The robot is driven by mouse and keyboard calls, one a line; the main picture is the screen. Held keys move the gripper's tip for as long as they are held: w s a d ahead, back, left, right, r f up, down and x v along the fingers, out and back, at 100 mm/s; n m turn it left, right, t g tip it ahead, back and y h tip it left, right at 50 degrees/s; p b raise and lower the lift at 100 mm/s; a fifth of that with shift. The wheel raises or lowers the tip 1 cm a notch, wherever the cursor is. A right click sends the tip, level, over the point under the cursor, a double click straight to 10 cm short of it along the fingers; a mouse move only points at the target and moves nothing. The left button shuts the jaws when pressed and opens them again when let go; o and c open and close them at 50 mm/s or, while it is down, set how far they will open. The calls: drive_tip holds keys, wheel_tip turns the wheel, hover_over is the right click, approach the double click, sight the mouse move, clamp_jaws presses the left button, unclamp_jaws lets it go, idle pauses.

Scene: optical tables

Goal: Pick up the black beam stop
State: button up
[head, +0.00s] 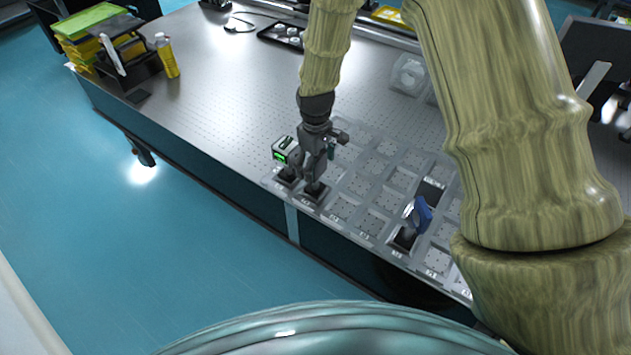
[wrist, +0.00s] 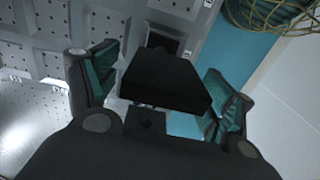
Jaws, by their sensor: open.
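The black beam stop (wrist: 165,80) shows in the wrist view as a dark block between my gripper's two green-padded fingers. My gripper (wrist: 163,92) is open, with a finger on either side of the block; I cannot tell whether either pad touches it. In the head view my gripper (head: 314,163) points down over a dark square base (head: 315,192) near the table's front edge. There the beam stop is largely hidden by the fingers. In the wrist view a dark square base also shows beyond the block.
A device with a green display (head: 285,150) stands close left of my gripper. A blue optic (head: 420,214) stands to the right among pale square holders. A yellow bottle (head: 166,55) and stacked trays (head: 92,30) are far left. The table (head: 215,95) is clear between.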

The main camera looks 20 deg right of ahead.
drive_tip(key=shift+s+f, duration=0.2)
drive_tip(key=shift+f, duration=0.15)
drive_tip(key=shift+w+f, duration=0.1)
drive_tip(key=shift+f, duration=0.05)
clamp_jaws()
